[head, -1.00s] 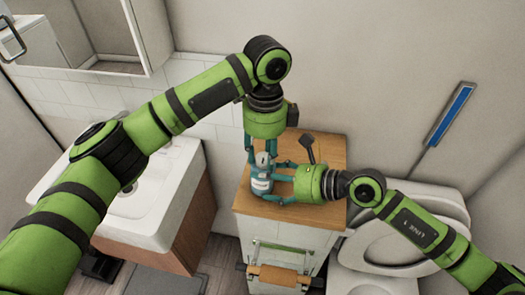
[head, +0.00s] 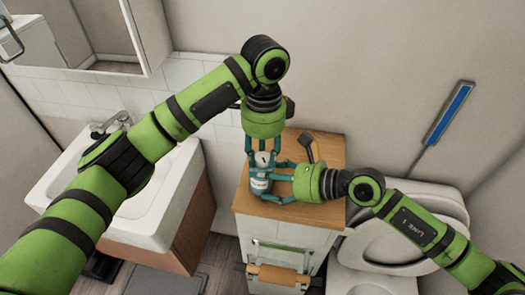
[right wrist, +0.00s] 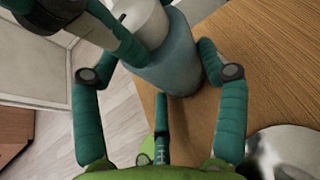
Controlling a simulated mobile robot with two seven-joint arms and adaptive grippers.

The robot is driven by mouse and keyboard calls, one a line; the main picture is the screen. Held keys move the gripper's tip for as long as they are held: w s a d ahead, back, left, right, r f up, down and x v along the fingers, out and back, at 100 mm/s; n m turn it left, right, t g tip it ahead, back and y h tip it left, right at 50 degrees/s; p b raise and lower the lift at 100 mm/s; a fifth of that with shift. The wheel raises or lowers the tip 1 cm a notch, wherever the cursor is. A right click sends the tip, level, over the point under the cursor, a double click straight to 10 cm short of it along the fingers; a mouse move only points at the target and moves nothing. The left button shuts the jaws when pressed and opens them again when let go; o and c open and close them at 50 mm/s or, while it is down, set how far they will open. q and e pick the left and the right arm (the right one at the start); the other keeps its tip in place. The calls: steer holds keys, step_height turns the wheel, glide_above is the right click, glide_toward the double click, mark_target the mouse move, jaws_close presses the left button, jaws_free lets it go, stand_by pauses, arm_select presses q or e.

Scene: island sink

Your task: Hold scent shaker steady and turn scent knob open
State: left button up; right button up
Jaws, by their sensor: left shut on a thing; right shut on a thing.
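The scent shaker (head: 260,185) is a small blue-grey bottle with a pale label, standing upright on the wooden cabinet top. Its pale grey knob (head: 262,159) is on top and bears a small dark mark. My left gripper (head: 263,153) reaches down from above and is shut on the knob, one finger on each side. My right gripper (head: 271,181) comes in from the right and is shut around the bottle's body. In the right wrist view, the blue body (right wrist: 172,70) sits between the right fingers, and left-gripper fingers partly cover the knob (right wrist: 143,17).
The shaker stands near the left part of the wooden top (head: 325,215). A dark-headed brush-like object (head: 308,142) stands behind my right gripper. A sink (head: 150,215) is on the left, a toilet (head: 400,240) on the right. A towel roll (head: 278,275) hangs in front.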

arm_select(q)
steer(key=shift+w+a+f+n, duration=0.1)
steer(key=shift+a+n, duration=0.25)
steer(key=shift+n, duration=0.75)
steer(key=o, duration=1.1)
steer(key=shift+o, duration=0.2)
steer(key=shift+d, duration=0.1)
steer(key=shift+d, duration=0.1)
